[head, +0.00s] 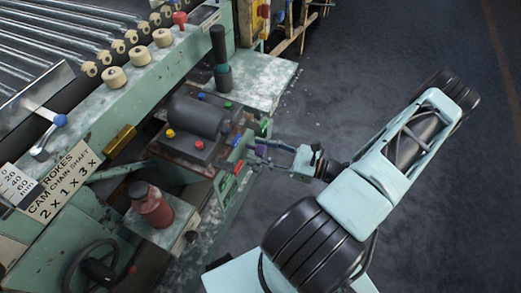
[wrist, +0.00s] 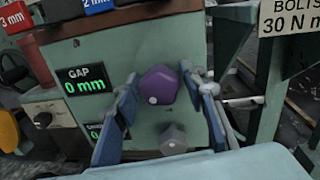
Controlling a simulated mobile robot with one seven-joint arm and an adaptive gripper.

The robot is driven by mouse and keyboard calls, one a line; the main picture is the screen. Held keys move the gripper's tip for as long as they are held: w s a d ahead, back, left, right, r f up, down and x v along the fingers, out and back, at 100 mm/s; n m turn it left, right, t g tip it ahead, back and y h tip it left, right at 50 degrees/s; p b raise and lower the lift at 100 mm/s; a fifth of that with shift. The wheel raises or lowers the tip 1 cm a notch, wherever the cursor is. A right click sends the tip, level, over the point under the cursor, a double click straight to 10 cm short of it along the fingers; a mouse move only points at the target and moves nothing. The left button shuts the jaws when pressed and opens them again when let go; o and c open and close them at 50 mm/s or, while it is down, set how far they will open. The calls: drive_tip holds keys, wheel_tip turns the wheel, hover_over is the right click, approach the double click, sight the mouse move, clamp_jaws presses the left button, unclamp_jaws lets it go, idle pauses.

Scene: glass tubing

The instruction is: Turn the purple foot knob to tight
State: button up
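The purple foot knob (wrist: 158,85) is faceted, with a white dot low on its face, and sits on a green panel in the wrist view. It also shows small in the head view (head: 261,150), beside my gripper (head: 273,147). In the wrist view my gripper (wrist: 160,92) is open, with one blue-padded finger left of the knob and one right of it. Gaps show between the pads and the knob; I cannot tell whether the tips reach its depth. A display (wrist: 87,79) left of the knob reads GAP 0 mm. A second display below it is partly hidden by the left finger.
A grey knob (wrist: 173,138) sits just below the purple one, between my fingers. Red 3 mm and blue 2 mm blocks (wrist: 97,5) lie above the panel. A red bottle (head: 152,205) stands on the machine.

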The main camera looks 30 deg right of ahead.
drive_tip(key=c, duration=0.8)
drive_tip(key=shift+m, duration=0.3)
drive_tip(key=m, duration=0.6)
drive_tip(key=shift+t, duration=0.3)
drive_tip(key=m, duration=0.8)
drive_tip(key=shift+t, duration=0.4)
drive_tip(key=m, duration=0.4)
drive_tip(key=shift+h, duration=0.3)
drive_tip(key=m, duration=0.4)
drive_tip(key=shift+t+p, duration=0.3)
drive_tip(key=shift+p, duration=0.1)
drive_tip(key=m+h, duration=0.1)
drive_tip(key=m, duration=0.6)
drive_tip(key=shift+p, duration=0.3)
